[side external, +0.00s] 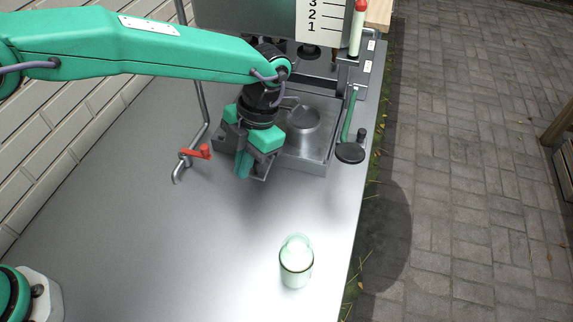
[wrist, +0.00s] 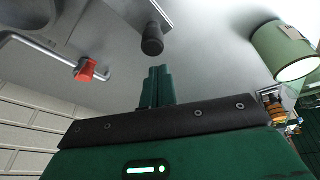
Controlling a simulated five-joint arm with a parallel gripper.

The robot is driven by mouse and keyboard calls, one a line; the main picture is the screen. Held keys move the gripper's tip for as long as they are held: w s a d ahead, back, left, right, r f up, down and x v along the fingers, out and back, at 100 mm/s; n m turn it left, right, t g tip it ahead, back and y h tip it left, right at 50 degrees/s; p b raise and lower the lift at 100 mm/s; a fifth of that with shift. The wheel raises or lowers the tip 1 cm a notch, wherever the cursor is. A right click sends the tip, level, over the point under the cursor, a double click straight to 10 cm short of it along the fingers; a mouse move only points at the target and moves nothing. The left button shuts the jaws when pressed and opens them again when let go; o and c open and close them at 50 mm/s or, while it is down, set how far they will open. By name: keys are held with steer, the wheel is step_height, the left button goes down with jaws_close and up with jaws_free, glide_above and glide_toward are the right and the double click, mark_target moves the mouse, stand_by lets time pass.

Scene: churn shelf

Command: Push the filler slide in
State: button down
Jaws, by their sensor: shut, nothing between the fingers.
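My gripper (side external: 243,172) is shut and empty, with its fingers low over the bench beside the front left of the metal filler base. In the wrist view its closed green fingertips (wrist: 158,72) point at a black knob (wrist: 152,40) on the end of a flat metal piece (wrist: 140,10), which looks like the filler slide. A small gap shows between fingertips and knob in that picture; I cannot tell the depth. In the side view my gripper hides most of the slide's front, and I cannot make out the knob there.
The metal base (side external: 318,158) carries a round disc (side external: 303,122). A red-handled tap (side external: 195,153) stands left of my gripper. A green lever (side external: 349,115) and black pad (side external: 350,153) are on the right. A glass jar (side external: 296,262) stands in front. The bench between is clear.

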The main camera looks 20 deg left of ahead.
steer(key=shift+w+d, duration=0.35)
steer(key=shift+w, duration=0.3)
steer(key=shift+w, duration=1.45)
steer(key=shift+s+a, duration=0.1)
steer(key=shift+s+a, duration=0.85)
steer(key=shift+s, duration=1.1)
steer(key=v, duration=1)
steer(key=shift+w+a, duration=0.2)
steer(key=shift+a, duration=0.1)
steer(key=shift+s+a, duration=0.1)
